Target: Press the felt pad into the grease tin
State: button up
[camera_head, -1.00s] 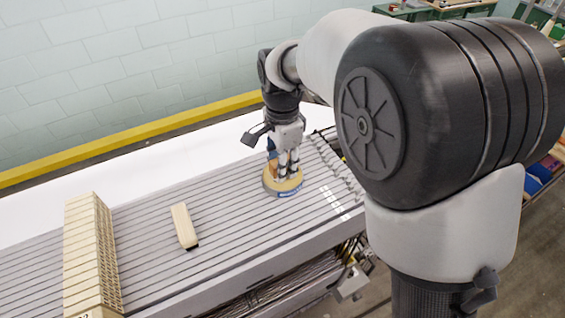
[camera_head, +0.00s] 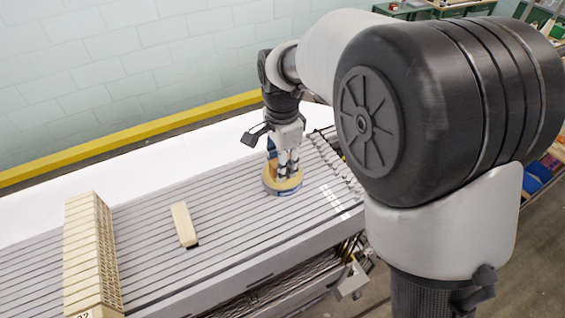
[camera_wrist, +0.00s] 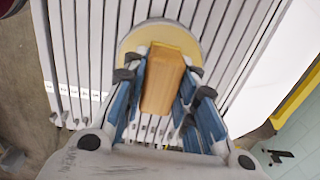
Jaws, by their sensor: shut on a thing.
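The grease tin (camera_head: 288,190) is a low, round, yellowish tin with a blue mark on its side. It stands on the slatted grey table, and part of its round face (camera_wrist: 137,40) shows in the wrist view. My gripper (camera_head: 284,172) points down over the tin. In the wrist view its blue fingers are shut on an orange-brown wooden block (camera_wrist: 162,82), which I take to be the felt pad's back. The block's lower end is in front of the tin's face. Its underside is hidden, so I cannot tell whether it touches the grease.
A pale block with a dark end (camera_head: 183,224) lies on the slats left of the tin. A tall cream slotted rack (camera_head: 88,255) stands further left. White marks and a row of small grey parts (camera_head: 338,165) lie right of the tin. The slats between are clear.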

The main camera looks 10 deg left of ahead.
jog(key=shift+r+p, duration=2.85)
jog(key=shift+r, duration=0.7)
